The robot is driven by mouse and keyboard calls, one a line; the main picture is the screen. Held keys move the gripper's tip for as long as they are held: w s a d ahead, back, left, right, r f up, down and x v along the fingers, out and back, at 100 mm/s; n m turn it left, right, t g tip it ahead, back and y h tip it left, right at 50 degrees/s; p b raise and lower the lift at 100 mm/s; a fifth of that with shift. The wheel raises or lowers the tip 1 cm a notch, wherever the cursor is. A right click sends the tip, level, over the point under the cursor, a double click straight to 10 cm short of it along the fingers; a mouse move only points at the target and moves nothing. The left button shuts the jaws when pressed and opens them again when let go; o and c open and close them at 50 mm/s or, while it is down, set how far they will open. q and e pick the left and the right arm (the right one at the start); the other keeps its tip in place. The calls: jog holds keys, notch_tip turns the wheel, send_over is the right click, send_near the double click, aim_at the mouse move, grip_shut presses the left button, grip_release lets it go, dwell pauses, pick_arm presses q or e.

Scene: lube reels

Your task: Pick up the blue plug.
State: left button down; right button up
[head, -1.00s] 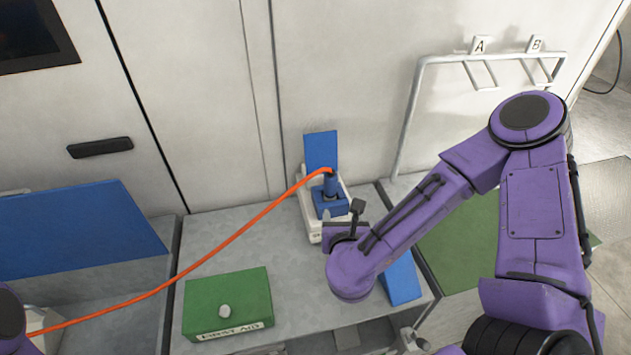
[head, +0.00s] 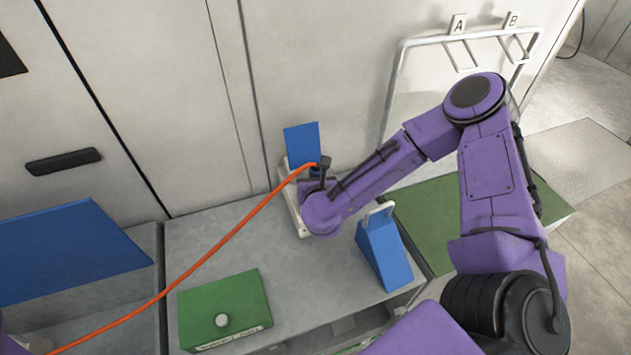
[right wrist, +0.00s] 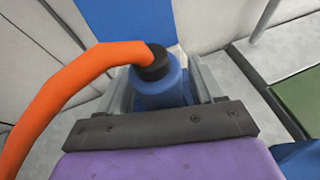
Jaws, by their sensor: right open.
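The blue plug (right wrist: 163,88) stands upright in the right wrist view, with a black collar and an orange hose (right wrist: 75,85) coming out of its top. My right gripper (right wrist: 160,82) is open, with one grey finger on each side of the plug; I cannot tell whether they touch it. In the head view my right wrist hides the plug and the fingers. The plug's white holder (head: 301,221) with its blue back plate (head: 302,146) shows partly behind the wrist. My left gripper is out of view.
The orange hose runs across the grey bench (head: 205,235) to the lower left. A metal rail (head: 392,90) stands behind.

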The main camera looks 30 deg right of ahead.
jog(key=shift+w+d+f, duration=0.15)
jog(key=shift+d+f, duration=0.05)
jog(key=shift+d, duration=0.05)
jog(key=c, duration=1.2)
jog(key=shift+r, duration=0.1)
jog(key=shift+c, duration=0.2)
